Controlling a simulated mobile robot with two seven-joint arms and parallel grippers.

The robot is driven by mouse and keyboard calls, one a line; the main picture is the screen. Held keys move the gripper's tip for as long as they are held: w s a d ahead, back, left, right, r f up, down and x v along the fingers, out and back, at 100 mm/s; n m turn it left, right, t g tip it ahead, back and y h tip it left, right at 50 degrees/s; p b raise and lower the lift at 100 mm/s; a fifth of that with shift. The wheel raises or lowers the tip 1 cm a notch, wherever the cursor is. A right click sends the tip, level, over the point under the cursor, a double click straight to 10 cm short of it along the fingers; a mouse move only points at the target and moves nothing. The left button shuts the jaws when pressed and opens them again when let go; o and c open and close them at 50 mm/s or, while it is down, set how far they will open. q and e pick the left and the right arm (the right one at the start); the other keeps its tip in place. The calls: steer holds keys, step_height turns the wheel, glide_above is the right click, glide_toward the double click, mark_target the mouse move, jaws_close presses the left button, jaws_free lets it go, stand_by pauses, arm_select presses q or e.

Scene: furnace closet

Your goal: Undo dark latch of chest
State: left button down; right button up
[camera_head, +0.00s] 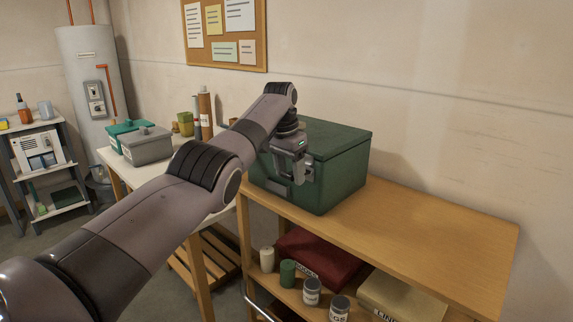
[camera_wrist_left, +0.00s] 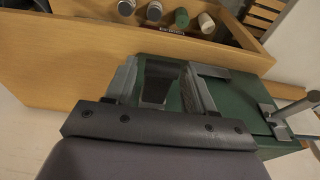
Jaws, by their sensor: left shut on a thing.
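The green chest (camera_head: 342,160) sits on top of the wooden shelf unit, its lid down. My left gripper (camera_head: 301,176) is at the chest's front face, near its right front corner. In the left wrist view, my left gripper (camera_wrist_left: 160,88) is shut on the dark latch (camera_wrist_left: 158,80), which shows between the two fingers. The chest (camera_wrist_left: 243,98) shows green behind and to the right of the fingers. In the head view the gripper and wrist hide the latch and part of the chest's front. My right gripper is not in view.
The wooden shelf unit (camera_head: 440,229) has a clear top right of the chest. A white table (camera_head: 117,168) on the left carries a grey box (camera_head: 146,146). A metal fitting (camera_wrist_left: 272,117) is on the chest.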

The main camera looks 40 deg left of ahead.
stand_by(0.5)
arm_select(q)
steer(key=shift+c, duration=2.3)
jaws_free()
steer(key=r, duration=0.4)
steer(key=s+r, duration=0.1)
steer(key=r, duration=0.2)
steer(key=shift+s, duration=0.1)
